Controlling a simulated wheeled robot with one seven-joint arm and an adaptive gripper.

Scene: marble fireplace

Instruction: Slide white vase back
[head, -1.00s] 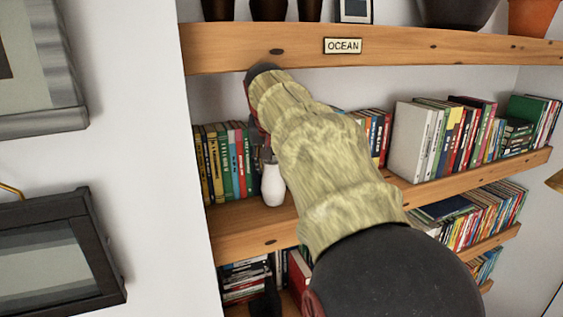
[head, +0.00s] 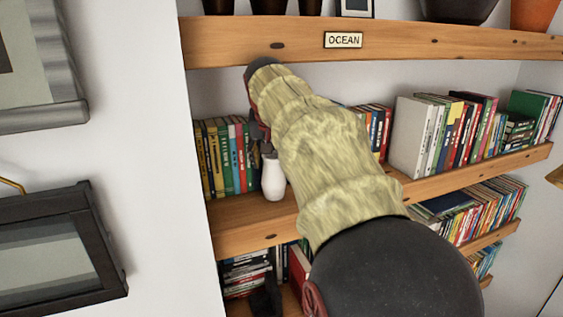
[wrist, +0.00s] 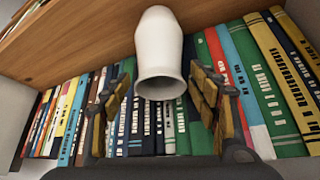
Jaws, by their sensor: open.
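The white vase (head: 273,178) stands upright near the front of the middle shelf, before a row of books at its left end. My gripper (head: 262,138) is just above and behind the vase's top in the head view, partly hidden by my arm. In the wrist view, my open gripper (wrist: 160,98) has one finger on each side of the vase (wrist: 158,45). The vase's mouth faces the camera between the fingers, and I see gaps at both sides. Whether anything touches the vase is unclear.
Upright books (head: 226,157) stand close behind and left of the vase. A thick upper shelf (head: 225,42) with an OCEAN sign (head: 343,40) hangs above my arm. More books (head: 450,135) fill the right. Bare shelf (head: 235,212) shows left of the vase.

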